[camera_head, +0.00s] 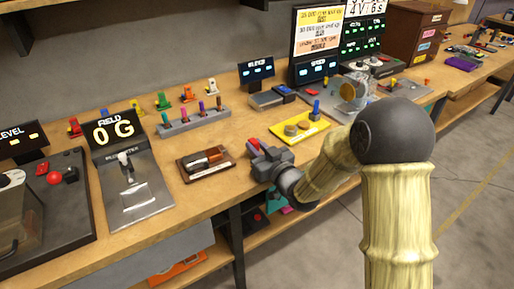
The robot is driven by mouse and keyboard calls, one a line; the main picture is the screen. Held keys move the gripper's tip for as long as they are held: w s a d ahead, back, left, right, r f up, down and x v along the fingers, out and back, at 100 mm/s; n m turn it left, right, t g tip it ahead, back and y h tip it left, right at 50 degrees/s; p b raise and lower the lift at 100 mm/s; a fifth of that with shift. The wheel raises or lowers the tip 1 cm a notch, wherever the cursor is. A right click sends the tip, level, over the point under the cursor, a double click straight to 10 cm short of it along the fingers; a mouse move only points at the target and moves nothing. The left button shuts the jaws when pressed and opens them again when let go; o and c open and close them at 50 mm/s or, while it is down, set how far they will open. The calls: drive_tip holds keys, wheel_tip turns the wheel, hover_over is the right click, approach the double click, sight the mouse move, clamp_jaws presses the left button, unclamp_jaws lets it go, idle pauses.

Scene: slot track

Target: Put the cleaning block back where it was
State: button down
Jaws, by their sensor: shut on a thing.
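My gripper (259,153) is low over the front part of the bench, near its front edge. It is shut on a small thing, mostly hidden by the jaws. A red piece (253,144) shows at the jaws; I take it to be the cleaning block, but cannot be sure. To the left of the gripper lies a brown wooden tray (186,171) with a dark and silver piece in it. The gripper is apart from this tray.
A yellow tray (286,138) with round pieces stands just behind and right of my gripper. A grey rack (174,127) of coloured pegs is behind the wooden tray. A grey lever panel (133,190) lies left. Bare wood surrounds the wooden tray.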

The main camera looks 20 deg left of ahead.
drive_tip(key=shift+f, duration=0.2)
drive_tip(key=c, duration=1.3)
unclamp_jaws()
drive_tip(key=shift+r, duration=0.1)
drive_tip(key=shift+r, duration=0.15)
drive_tip(key=v, duration=1.2)
